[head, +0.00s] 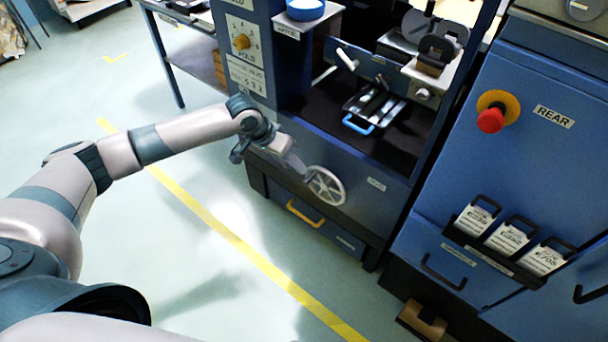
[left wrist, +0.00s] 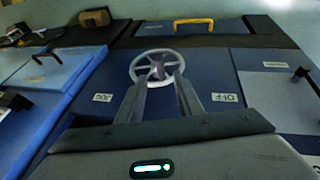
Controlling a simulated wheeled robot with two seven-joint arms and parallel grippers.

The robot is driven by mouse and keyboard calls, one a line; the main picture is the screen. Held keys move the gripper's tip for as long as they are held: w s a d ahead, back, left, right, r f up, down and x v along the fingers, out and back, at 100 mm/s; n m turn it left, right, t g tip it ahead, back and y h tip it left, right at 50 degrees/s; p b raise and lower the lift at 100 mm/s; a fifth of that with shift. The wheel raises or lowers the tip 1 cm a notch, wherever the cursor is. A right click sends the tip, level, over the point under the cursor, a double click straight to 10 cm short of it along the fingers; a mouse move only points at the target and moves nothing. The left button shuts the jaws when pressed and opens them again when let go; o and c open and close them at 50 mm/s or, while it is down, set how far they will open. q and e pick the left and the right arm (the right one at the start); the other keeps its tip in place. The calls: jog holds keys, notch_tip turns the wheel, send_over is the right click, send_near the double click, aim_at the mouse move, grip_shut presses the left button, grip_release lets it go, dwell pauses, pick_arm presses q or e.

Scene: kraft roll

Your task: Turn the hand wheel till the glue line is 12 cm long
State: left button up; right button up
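The hand wheel (head: 326,186) is a pale spoked wheel on the lower front of the blue machine. It also shows in the left wrist view (left wrist: 135,69), beyond my fingers. My left gripper (head: 308,176) is at the wheel's left side in the head view. In the left wrist view my left gripper (left wrist: 161,78) has its two fingers apart, with the tips in front of the wheel near its hub and lower spokes. I cannot tell whether they touch it. No glue line can be made out. My right gripper is out of view.
Above the wheel is a dark bay with a metal tray with a blue handle (head: 357,125). A yellow drawer handle (head: 305,213) is below the wheel. A red stop button (head: 490,120) and card holders (head: 508,238) are on the right cabinet.

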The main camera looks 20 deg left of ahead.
aim_at(307, 179)
pick_arm(q)
jog(key=x, duration=0.8)
jog(key=shift+f, duration=0.1)
grip_shut()
